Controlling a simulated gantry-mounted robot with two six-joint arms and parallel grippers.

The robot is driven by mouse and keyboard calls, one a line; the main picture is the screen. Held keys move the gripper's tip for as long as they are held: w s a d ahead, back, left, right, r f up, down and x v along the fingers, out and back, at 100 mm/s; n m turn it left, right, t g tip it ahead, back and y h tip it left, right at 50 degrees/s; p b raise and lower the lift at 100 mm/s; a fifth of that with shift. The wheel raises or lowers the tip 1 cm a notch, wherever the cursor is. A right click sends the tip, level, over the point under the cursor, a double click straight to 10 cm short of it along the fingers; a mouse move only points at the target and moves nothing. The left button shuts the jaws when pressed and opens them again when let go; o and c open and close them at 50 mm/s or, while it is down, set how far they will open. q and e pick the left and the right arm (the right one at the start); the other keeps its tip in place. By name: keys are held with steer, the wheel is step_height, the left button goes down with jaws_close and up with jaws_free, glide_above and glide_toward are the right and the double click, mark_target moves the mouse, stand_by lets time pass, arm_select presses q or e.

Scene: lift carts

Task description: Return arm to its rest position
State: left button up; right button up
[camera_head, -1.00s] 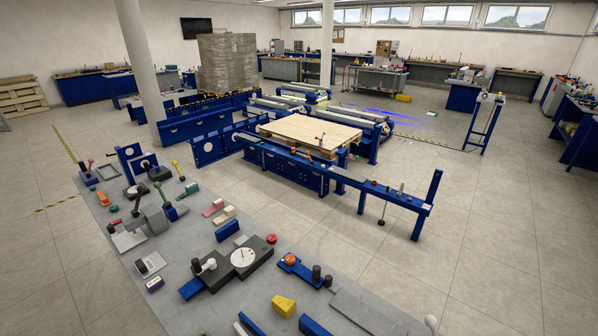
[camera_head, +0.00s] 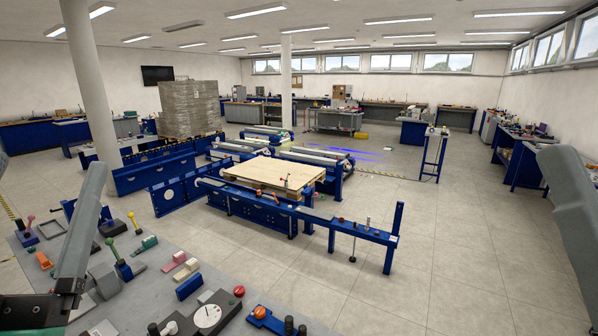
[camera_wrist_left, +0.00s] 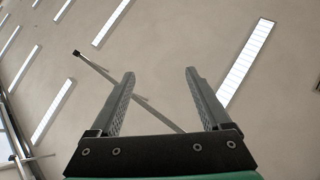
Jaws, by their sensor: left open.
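My left gripper (camera_wrist_left: 160,74) is open and empty in the left wrist view, its two grey fingers pointing up at the ceiling. In the head view, a grey finger-like part of my left arm with a dark and green base stands upright at the lower left, in front of the grey workbench (camera_head: 135,268). A grey part of my right arm juts in at the right edge; whether it is a finger of the right gripper, I cannot tell. Nothing is held in the visible jaws.
The bench carries several coloured levers, blocks and a dial (camera_head: 207,316). Beyond it stand blue lift-cart frames (camera_head: 262,214) with a wooden pallet (camera_head: 272,174), and a wrapped stack (camera_head: 188,108) on a pallet. The floor (camera_head: 460,240) at the right is clear.

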arm_select(q)
steer(key=s+d+r+t+h, duration=0.2)
steer(key=s+d+h, duration=0.1)
steer(key=s+h, duration=0.15)
step_height(320, 180, up, 24)
steer(key=n+h+p, duration=0.1)
steer(key=h+p, duration=0.1)
steer(key=p, duration=2.2)
step_height(320, 180, down, 40)
steer(key=b, duration=4)
steer(key=shift+s+d+f+b, duration=0.2)
steer(key=shift+s+d+b, duration=0.05)
steer(key=shift+b, duration=0.05)
